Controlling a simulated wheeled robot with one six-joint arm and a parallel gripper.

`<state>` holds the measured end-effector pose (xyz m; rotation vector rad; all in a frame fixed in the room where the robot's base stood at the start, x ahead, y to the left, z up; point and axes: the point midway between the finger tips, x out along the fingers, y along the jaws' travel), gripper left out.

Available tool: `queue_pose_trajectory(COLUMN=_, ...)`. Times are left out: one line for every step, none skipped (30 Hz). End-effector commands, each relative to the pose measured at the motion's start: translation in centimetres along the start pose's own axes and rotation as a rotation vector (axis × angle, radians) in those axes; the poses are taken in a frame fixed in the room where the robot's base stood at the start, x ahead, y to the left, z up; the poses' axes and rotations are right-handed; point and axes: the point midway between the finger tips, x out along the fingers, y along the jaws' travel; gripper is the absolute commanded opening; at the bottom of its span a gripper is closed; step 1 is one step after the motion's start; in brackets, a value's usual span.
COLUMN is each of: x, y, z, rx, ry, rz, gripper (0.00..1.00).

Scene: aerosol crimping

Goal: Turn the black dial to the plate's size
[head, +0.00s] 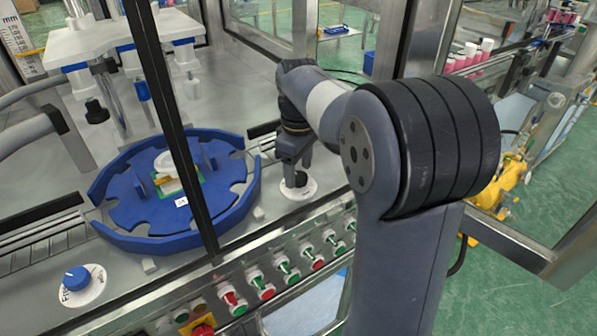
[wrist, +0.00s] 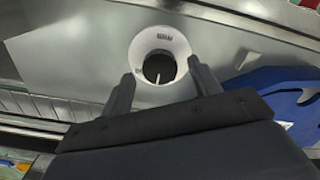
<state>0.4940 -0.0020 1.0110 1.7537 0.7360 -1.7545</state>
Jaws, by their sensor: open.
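The black dial (head: 300,180) sits on a white round scale (head: 307,190) on the machine deck, right of the blue turntable. In the wrist view the dial (wrist: 159,68) lies in the middle of its white ring (wrist: 177,45). A white pointer line on it points down in the picture. Small print on the ring is too blurred to read. My gripper (head: 293,163) is open, pointing down over the dial. In the wrist view its fingers (wrist: 160,75) stand on either side of the dial; contact cannot be told. A white plate marked "mm" (head: 22,40) hangs at the upper left; its size is unreadable.
The blue turntable (head: 135,215) holds a small green-and-white piece. A blue dial (head: 77,279) sits at the front left. A dark frame post crosses before the turntable. Red and green buttons (head: 267,290) line the front panel. Glass door frames stand at the right.

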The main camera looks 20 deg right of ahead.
Motion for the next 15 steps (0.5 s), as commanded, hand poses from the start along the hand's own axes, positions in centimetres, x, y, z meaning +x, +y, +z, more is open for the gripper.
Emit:
queue_pose_trajectory(x=0.54, y=-0.03, z=0.03, rx=0.000, ry=-0.001, rz=-0.001, gripper=0.59)
queue_pose_trajectory(x=0.73, y=-0.02, z=0.02, rx=0.000, ry=0.000, rz=0.000, gripper=0.59)
queue_pose_trajectory(x=0.91, y=-0.02, z=0.02, rx=0.000, ry=0.000, rz=0.000, gripper=0.59)
queue_pose_trajectory(x=1.01, y=-0.02, z=0.02, rx=0.000, ry=0.000, rz=0.000, gripper=0.59)
queue_pose_trajectory(x=1.09, y=-0.02, z=0.02, rx=0.000, ry=0.000, rz=0.000, gripper=0.59)
queue_pose_trajectory(x=1.15, y=-0.02, z=0.02, rx=0.000, ry=0.000, rz=0.000, gripper=0.59)
queue_pose_trajectory(x=1.17, y=-0.02, z=0.02, rx=0.000, ry=0.000, rz=0.000, gripper=0.59)
queue_pose_trajectory(x=1.18, y=-0.01, z=0.01, rx=0.000, ry=0.000, rz=0.000, gripper=0.59)
queue_pose_trajectory(x=1.17, y=-0.01, z=0.01, rx=0.000, ry=0.000, rz=0.000, gripper=0.59)
queue_pose_trajectory(x=1.17, y=-0.01, z=0.01, rx=0.000, ry=0.000, rz=0.000, gripper=0.59)
queue_pose_trajectory(x=1.17, y=-0.01, z=0.01, rx=0.000, ry=0.000, rz=0.000, gripper=0.59)
queue_pose_trajectory(x=1.16, y=-0.01, z=0.01, rx=0.000, ry=0.000, rz=0.000, gripper=0.59)
queue_pose_trajectory(x=1.16, y=-0.01, z=0.01, rx=0.000, ry=0.000, rz=0.000, gripper=0.58)
queue_pose_trajectory(x=1.16, y=-0.01, z=0.01, rx=0.000, ry=0.000, rz=0.000, gripper=0.56)
queue_pose_trajectory(x=1.16, y=-0.01, z=0.01, rx=0.000, ry=0.000, rz=0.000, gripper=0.53)
